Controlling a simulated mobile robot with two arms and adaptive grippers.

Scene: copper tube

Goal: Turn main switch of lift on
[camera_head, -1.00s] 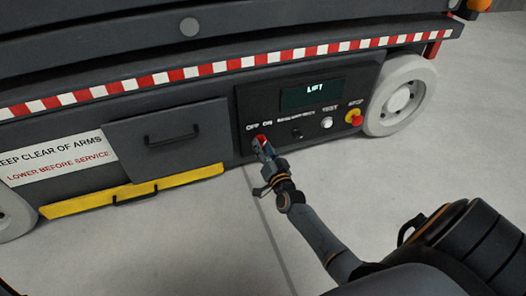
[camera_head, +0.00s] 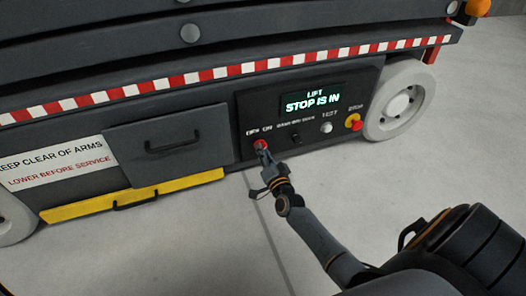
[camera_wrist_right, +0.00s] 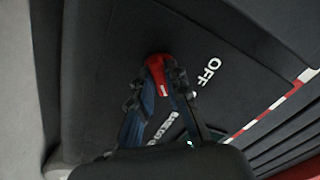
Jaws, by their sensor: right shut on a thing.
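The red main switch (camera_head: 260,144) sits at the left end of the lift's dark control panel (camera_head: 350,88), under the OFF and ON labels. My right gripper (camera_head: 263,152) is shut on it; in the right wrist view the fingers (camera_wrist_right: 160,92) close on both sides of the red switch knob (camera_wrist_right: 157,66). The OFF label shows beside the knob in that view. The display (camera_head: 313,102) is lit and reads "LIFT STOP IS IN". My left gripper is not in view.
On the same panel are a black selector knob (camera_head: 296,138), a white TEST button (camera_head: 326,127) and a red STOP button on a yellow base (camera_head: 354,122). A drawer (camera_head: 170,143) and a yellow bar (camera_head: 130,195) lie left. The floor in front is clear.

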